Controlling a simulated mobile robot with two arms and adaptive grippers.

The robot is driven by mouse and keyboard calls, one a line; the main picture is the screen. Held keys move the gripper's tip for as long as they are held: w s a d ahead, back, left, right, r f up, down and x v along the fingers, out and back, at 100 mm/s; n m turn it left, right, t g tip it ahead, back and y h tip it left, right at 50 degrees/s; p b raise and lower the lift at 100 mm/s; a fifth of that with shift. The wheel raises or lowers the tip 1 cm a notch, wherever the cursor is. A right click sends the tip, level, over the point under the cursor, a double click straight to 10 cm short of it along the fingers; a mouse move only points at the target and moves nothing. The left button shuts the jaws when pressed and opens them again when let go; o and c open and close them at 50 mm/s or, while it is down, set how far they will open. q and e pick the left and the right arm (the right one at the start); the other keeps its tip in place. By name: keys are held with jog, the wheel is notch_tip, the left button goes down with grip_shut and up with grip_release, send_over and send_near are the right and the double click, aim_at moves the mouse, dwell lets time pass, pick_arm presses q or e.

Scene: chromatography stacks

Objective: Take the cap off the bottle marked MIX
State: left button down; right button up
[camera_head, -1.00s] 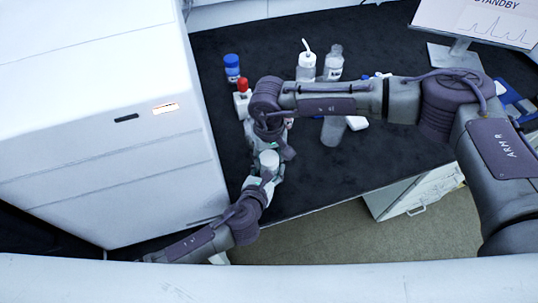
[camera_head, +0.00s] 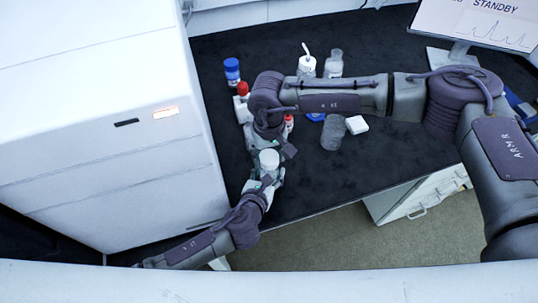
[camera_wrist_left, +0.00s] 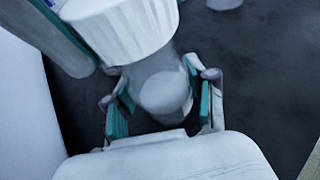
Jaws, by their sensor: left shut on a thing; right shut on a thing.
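A white ribbed cap (camera_head: 269,160) shows between my two grippers in the head view. In the left wrist view the cap (camera_wrist_left: 125,25) is large at the top, above a greyish translucent bottle (camera_wrist_left: 165,88). My left gripper (camera_wrist_left: 163,105) has its teal pads on either side of this bottle; it also shows in the head view (camera_head: 263,184). My right gripper (camera_head: 283,150) is at the cap from above, its fingers partly hidden by its own wrist. I cannot tell whether the cap is apart from the bottle. No MIX marking is readable.
A blue-capped bottle (camera_head: 232,72) and a red-capped bottle (camera_head: 242,90) stand by the big white instrument (camera_head: 90,120). A squeeze bottle (camera_head: 306,66) and a clear bottle (camera_head: 333,64) stand behind my right arm. A grey bottle (camera_head: 333,132) and white box (camera_head: 357,125) are right of the grippers.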

aim_at(269, 157)
jog(key=shift+r, duration=0.1)
jog(key=shift+r, duration=1.9)
pick_arm(q)
jog(key=shift+c, duration=1.4)
grip_release()
